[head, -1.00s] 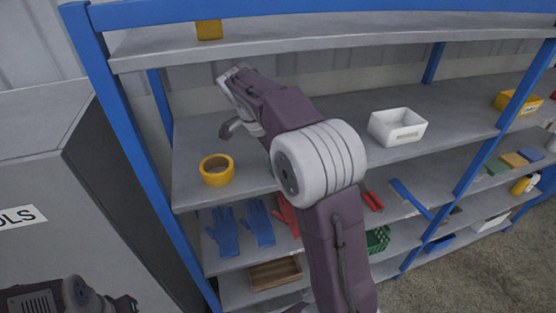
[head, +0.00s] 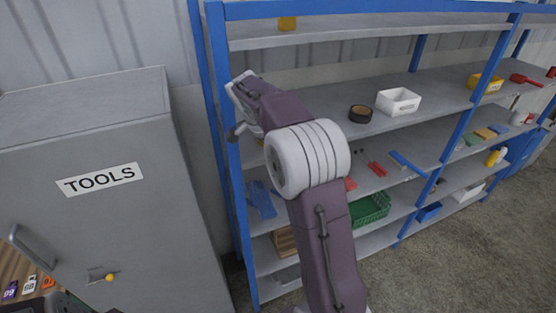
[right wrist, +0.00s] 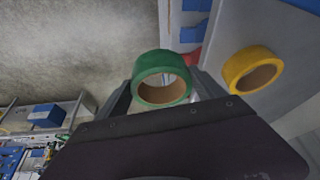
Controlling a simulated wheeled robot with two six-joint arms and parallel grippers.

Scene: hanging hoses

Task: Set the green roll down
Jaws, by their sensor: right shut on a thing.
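The green roll (right wrist: 162,80) is a ring of tape. In the right wrist view it sits between the two fingers of my right gripper (right wrist: 163,90), which is shut on it. In the head view my right gripper (head: 237,108) is in front of the rack's left blue post, and the roll is not visible there. Beyond the roll, the right wrist view shows a yellow roll (right wrist: 252,71), apart from it. My left gripper is not visible.
A blue-posted shelf rack (head: 440,75) holds a black roll (head: 360,113), a white bin (head: 398,101) and a green crate (head: 370,208). Bare shelf surface shows around the black roll. A grey TOOLS cabinet (head: 110,230) stands to the left.

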